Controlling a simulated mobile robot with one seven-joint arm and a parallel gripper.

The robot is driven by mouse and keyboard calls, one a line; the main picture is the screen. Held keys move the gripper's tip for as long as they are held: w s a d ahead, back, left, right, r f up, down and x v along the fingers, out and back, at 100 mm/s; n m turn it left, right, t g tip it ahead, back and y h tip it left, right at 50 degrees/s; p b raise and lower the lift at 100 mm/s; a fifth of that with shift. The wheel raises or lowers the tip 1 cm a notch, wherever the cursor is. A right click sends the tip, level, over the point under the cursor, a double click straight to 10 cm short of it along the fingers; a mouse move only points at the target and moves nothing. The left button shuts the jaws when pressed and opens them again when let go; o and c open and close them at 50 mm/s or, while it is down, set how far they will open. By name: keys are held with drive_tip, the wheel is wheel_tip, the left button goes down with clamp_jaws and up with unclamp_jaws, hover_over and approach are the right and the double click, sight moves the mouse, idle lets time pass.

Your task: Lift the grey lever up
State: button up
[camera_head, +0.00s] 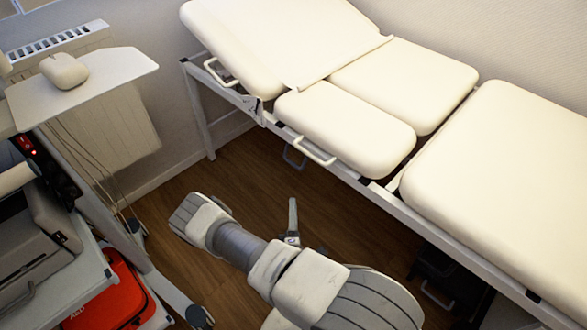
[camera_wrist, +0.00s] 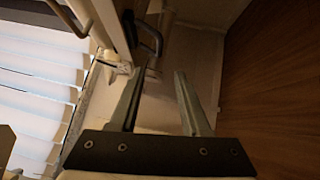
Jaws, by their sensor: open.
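The treatment couch (camera_head: 300,135) has cream pads on a white frame. A grey loop-shaped lever (camera_head: 294,158) hangs below its near side rail. In the wrist view the lever (camera_wrist: 150,38) is a dark grey bent bar ahead of my fingertips, slightly left of the middle between them. My gripper (camera_wrist: 158,76) is open, with nothing between its two fingers. In the head view part of my gripper (camera_head: 292,217) shows below the lever, its finger pointing toward the couch. The fingers look apart from the lever; the exact distance cannot be told.
White loop handles (camera_head: 315,152) sit along the couch rail near the lever. A cart with a white shelf (camera_head: 110,80) stands at the left, with a red bag (camera_head: 110,305) low on it. The wooden floor (camera_head: 255,165) before the couch is mostly clear.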

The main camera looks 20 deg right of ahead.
sight(294, 165)
drive_tip(key=shift+n+t+y, duration=0.3)
drive_tip(key=b+x, duration=0.4)
drive_tip(key=x, duration=1.2)
drive_tip(key=shift+w+d+f, duration=0.15)
drive_tip(key=shift+w+d, duration=0.15)
drive_tip(key=shift+d, duration=0.1)
clamp_jaws()
